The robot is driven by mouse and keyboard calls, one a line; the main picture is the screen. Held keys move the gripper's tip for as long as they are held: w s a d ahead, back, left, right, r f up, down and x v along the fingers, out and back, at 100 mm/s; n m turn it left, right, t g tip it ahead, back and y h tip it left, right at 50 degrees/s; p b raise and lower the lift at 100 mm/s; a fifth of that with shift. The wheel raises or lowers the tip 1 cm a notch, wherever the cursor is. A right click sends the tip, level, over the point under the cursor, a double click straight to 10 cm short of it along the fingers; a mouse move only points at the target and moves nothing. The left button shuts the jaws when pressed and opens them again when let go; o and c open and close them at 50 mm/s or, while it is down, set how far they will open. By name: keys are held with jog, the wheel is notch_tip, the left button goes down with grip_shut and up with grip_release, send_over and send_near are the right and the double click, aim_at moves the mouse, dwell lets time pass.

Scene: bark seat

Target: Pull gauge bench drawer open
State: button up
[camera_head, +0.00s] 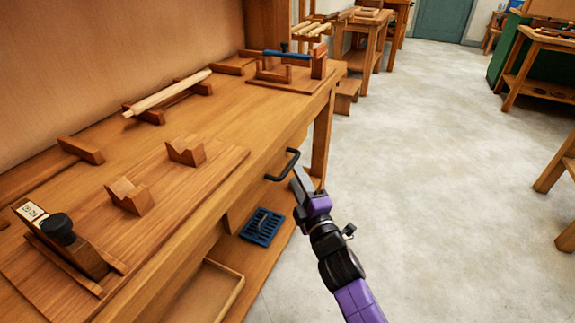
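The gauge bench (225,105) is a long wooden workbench running along the left. Under its top edge is a drawer front (243,200), which looks shut or nearly flush with the bench. A black bar handle (284,166) sticks out from it. My gripper (299,178), grey fingers on a purple body, is beside the handle, just to its right and near its lower end. The fingers are seen nearly edge-on, so their gap is hidden. I cannot tell whether they touch the handle.
On the bench top are V-shaped blocks (186,150), a pale rod (166,94) and a dark-knobbed tool (63,235). A blue slotted tray (262,226) and a wooden tray (215,290) sit on the lower shelf. Pale floor (430,150) to the right is clear.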

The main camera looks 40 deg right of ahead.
aim_at(291, 163)
jog(key=x, duration=0.5)
jog(key=shift+w+d+r+p, duration=0.1)
jog(key=shift+w+d+p, duration=0.1)
jog(key=shift+w+p, duration=0.15)
grip_shut()
dwell(1.2)
